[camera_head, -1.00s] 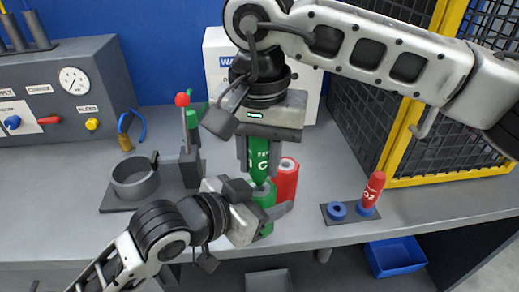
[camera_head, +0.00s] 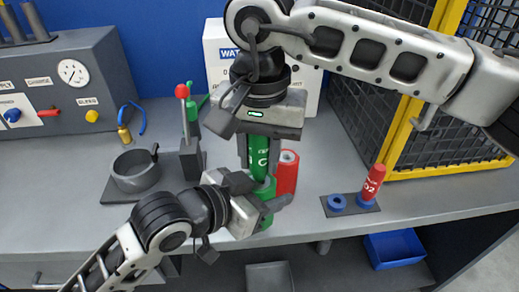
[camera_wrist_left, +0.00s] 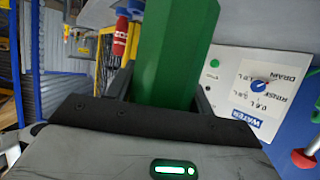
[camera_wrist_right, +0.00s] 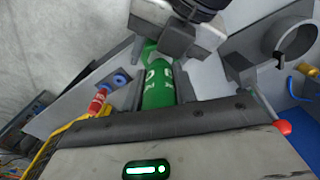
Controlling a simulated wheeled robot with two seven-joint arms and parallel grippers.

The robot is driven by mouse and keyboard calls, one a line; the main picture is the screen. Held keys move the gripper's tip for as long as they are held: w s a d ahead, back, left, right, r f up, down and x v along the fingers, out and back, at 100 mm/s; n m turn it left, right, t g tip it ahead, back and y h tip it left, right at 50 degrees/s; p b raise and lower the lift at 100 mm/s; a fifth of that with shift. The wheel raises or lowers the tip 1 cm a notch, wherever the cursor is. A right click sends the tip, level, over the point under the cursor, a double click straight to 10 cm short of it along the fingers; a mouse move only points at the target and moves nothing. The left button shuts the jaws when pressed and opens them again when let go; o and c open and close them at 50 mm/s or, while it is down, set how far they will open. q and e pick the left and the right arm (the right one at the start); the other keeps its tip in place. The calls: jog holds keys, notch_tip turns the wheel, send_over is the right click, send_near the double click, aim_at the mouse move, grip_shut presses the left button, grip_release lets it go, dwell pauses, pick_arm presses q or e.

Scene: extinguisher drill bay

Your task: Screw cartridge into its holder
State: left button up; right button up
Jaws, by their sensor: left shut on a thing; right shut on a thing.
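The green cartridge (camera_head: 259,150) with white lettering stands upright in my right gripper (camera_head: 259,166), which is shut on it from above. It also shows in the right wrist view (camera_wrist_right: 158,88). Right below it is the green holder (camera_head: 267,190), upright at the table's front. My left gripper (camera_head: 264,205) is shut on the holder from the left. In the left wrist view the angular green holder (camera_wrist_left: 172,55) stands between the fingers. The cartridge's lower end meets the holder's top. The fingers partly hide the joint, and I cannot tell how deep the thread is engaged.
A red cylinder (camera_head: 287,175) stands just right of the cartridge. A red cartridge (camera_head: 375,182) sits in a blue holder on a dark plate further right. A grey ring stand (camera_head: 136,178) and a red-knobbed lever (camera_head: 183,92) are at the left. A yellow-framed cage is at the back right.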

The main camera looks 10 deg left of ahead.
jog(key=shift+f, duration=0.35)
jog(key=shift+f, duration=0.3)
jog(key=shift+g, duration=0.3)
